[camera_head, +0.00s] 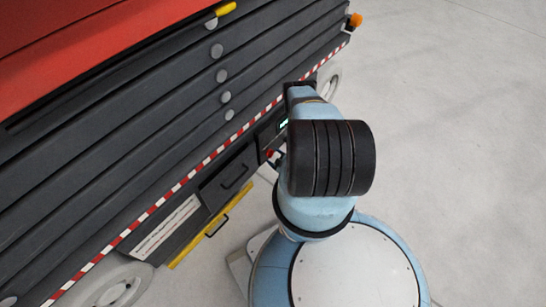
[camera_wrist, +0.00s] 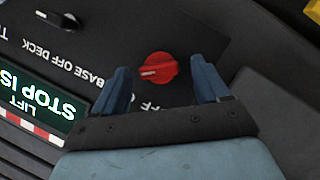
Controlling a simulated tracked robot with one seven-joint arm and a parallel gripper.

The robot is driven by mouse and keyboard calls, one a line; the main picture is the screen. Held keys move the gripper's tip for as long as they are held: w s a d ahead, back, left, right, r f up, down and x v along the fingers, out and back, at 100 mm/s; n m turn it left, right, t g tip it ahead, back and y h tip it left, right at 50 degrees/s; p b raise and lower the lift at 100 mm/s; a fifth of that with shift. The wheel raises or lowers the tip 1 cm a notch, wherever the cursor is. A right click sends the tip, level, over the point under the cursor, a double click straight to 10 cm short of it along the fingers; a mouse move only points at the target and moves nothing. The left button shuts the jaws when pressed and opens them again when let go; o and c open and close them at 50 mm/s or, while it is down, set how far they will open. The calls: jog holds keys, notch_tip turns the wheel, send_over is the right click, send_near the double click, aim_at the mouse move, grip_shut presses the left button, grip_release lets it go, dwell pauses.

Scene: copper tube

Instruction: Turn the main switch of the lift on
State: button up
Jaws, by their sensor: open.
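The main switch (camera_wrist: 157,69) is a round red knob with a pale mark on its left part, set in a dark panel (camera_wrist: 215,32) of the lift in the wrist view. Lettering around it appears upside down, including "BASE", "OFF" and "DECK". My gripper (camera_wrist: 160,78) is open, with one blue finger to the left of the knob and one to the right. Both fingers look apart from it. In the head view the lift (camera_head: 140,85) fills the left side, and my arm hides the gripper and most of the panel.
A lit display (camera_wrist: 38,102) reading "LIFT" and "STOP" is left of the knob. The lift's striped edge (camera_head: 165,196) runs close by my arm. Grey floor is clear at right.

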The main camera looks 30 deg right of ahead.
jog(key=shift+w+f, duration=0.2)
jog(key=shift+w, duration=0.35)
jog(key=shift+c, duration=0.3)
jog(key=shift+a, duration=0.1)
jog(key=c, duration=1)
jog(key=shift+m+g+y, duration=0.3)
jog(key=shift+m, duration=0.2)
jog(key=o, duration=1.1)
jog(key=shift+c, duration=0.2)
jog(key=v, duration=1.4)
jog(key=shift+a+f, duration=0.1)
jog(key=shift+f, duration=0.05)
